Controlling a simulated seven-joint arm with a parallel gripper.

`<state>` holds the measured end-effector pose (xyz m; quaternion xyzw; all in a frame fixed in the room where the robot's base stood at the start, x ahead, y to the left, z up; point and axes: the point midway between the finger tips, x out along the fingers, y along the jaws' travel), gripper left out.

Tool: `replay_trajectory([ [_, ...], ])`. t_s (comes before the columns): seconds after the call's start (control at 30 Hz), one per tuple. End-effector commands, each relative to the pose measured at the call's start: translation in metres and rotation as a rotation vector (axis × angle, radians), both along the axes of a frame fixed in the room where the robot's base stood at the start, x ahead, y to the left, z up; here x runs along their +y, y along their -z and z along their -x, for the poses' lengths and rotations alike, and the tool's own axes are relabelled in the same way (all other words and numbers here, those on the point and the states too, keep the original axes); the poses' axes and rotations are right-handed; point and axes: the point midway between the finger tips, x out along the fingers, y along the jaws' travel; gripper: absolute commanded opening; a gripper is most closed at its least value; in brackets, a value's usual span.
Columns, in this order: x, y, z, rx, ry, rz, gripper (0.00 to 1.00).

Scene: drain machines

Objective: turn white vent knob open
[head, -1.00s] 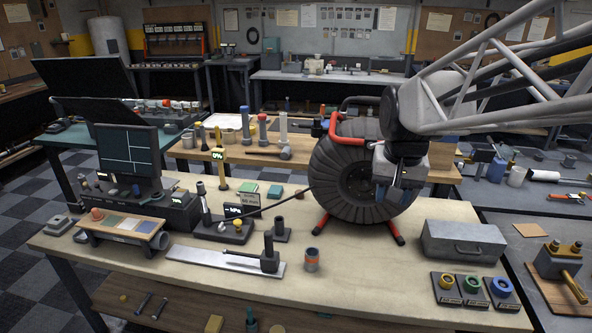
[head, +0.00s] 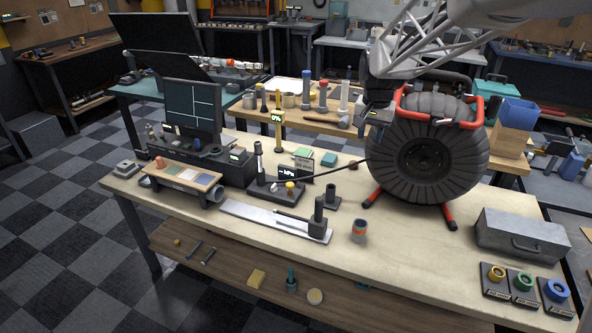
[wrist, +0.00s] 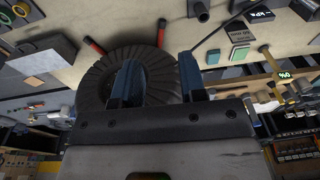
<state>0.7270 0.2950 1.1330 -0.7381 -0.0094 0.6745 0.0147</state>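A small gauge block with a lit "kPa" display (head: 287,172) stands on the bench, left of the big drum reel. A yellow knob (head: 290,186) sits on its front, and a small pale knob-like part seems to be beside it. I cannot tell for sure which part is the white vent knob. The block also shows at the top right of the wrist view (wrist: 262,14). My gripper (head: 373,130) is in the air in front of the reel, right of and above the block. In the wrist view its two blue fingers (wrist: 160,80) stand apart with nothing between them.
The ribbed drum reel (head: 425,155) on a red frame stands right of the block, its dark cable running to it. A post with a "0%" display (head: 277,117) stands behind. A grey toolbox (head: 520,235) is at right. The bench front is partly clear.

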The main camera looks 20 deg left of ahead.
Motion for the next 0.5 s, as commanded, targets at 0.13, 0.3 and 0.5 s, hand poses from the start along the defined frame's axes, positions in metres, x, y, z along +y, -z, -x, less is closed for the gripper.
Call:
replay_trajectory([
  [0.13,0.037,0.019,-0.023,0.013,-0.004,0.002,0.38],
  [0.3,0.079,0.042,-0.045,0.025,-0.004,0.004,0.38],
  [0.5,0.13,0.071,-0.067,0.037,-0.005,0.008,0.38],
])
